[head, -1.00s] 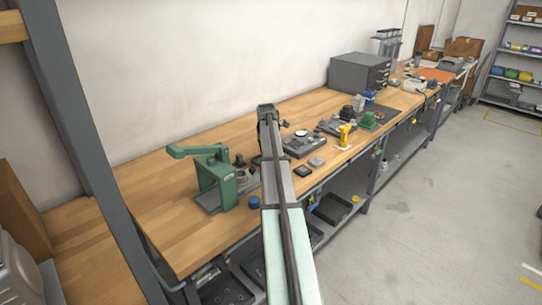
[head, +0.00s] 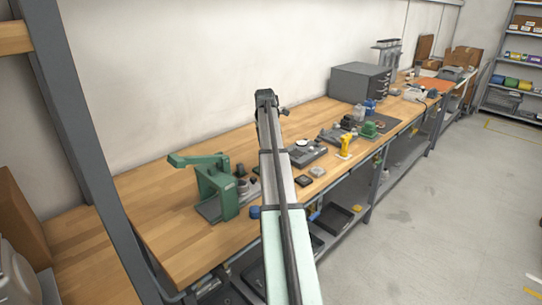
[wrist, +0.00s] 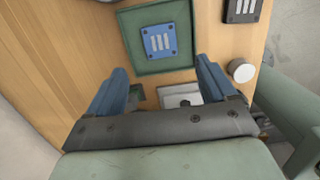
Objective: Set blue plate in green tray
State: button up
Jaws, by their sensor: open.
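The blue plate (wrist: 158,43), a small square with pale slot marks, lies flat inside the green tray (wrist: 134,62) in the wrist view, around the middle of its floor, turned slightly to the tray's sides. My gripper (wrist: 160,68) is open and empty. Its blue fingers are spread at the near side of the tray, apart from the plate. In the head view my arm covers that part of the bench, and I cannot make out the tray, plate or fingers there.
A dark slotted plate (wrist: 241,9) and a white round piece (wrist: 241,70) sit right of the tray. In the head view a green press (head: 216,187) stands left of my arm. A yellow tool (head: 345,144) and a grey cabinet (head: 360,84) stand right.

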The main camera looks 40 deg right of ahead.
jog(key=shift+a+r, duration=0.2)
jog(key=shift+r, duration=1.05)
